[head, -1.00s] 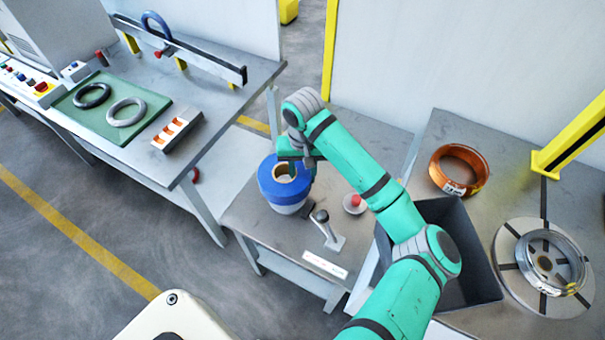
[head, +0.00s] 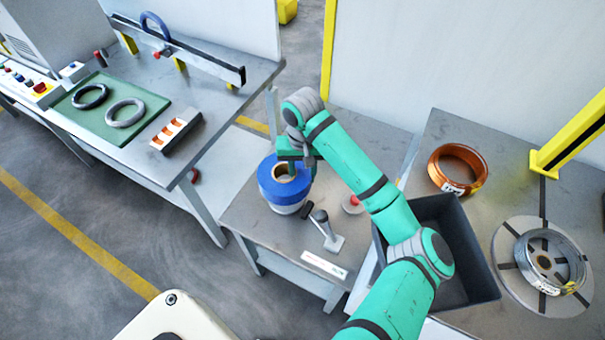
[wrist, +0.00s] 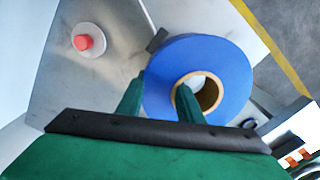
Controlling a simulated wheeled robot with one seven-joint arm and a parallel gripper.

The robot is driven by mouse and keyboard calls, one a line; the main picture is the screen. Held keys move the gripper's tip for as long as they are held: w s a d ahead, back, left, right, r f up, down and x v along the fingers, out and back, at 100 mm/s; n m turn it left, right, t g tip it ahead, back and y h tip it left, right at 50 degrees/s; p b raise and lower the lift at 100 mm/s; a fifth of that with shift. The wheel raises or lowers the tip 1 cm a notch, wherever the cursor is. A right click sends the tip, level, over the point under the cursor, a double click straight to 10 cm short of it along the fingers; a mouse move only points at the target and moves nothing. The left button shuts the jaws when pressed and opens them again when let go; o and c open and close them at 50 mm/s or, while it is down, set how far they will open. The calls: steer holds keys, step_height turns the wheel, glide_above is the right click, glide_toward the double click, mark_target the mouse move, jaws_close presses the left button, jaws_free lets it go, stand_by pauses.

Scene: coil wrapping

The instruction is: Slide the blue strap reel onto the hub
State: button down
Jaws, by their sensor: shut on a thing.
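The blue strap reel (head: 272,190) is a thick blue ring with a tan core, above the small middle table. My gripper (wrist: 160,88) is shut on its wall, with one finger at the core opening and the other at the outer edge. The reel also shows in the wrist view (wrist: 225,72), seen from above. A pale round part (head: 289,210) shows under the reel in the head view. I cannot tell whether it is the hub, or whether the reel touches it. A pale spot shows through the core in the wrist view.
A red-knobbed disc (head: 352,204) and a lever handle (head: 327,229) stand right of the reel. A dark open bin (head: 478,262), a copper coil (head: 436,170) and a turntable (head: 512,284) with a wire coil are further right. The left bench (head: 215,115) holds rings on a green mat.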

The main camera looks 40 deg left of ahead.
steer(key=shift+s+f, duration=0.1)
steer(key=shift+f, duration=0.55)
